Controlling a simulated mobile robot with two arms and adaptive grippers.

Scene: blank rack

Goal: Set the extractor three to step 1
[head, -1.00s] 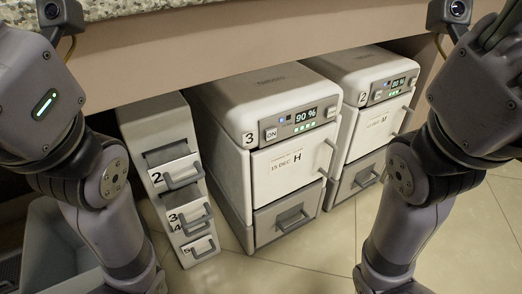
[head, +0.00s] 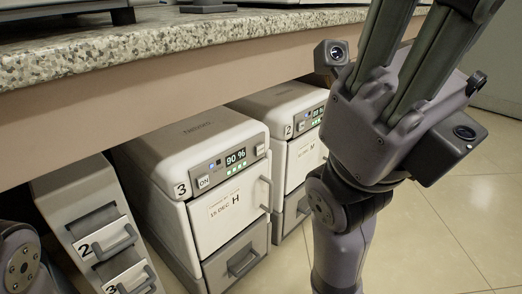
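Extractor three (head: 198,150) is a white box unit under the counter, marked with a 3. Its front has an ON button (head: 204,182), a display (head: 236,158) reading 90 % with green lights below, and a second button (head: 262,149) at the right, its label too small to read. Its white door (head: 228,212), labelled 15 DEC H, looks shut. My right gripper (head: 408,50) is raised at the upper right, apart from the extractor; its fingertips run out of the picture. My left gripper is out of view; only part of that arm shows at the lower left.
Extractor two (head: 272,104) stands to the right, partly hidden by my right arm. A drawer unit (head: 75,190) stands to the left. The speckled countertop (head: 150,50) overhangs them. Tiled floor (head: 440,225) is free at the right.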

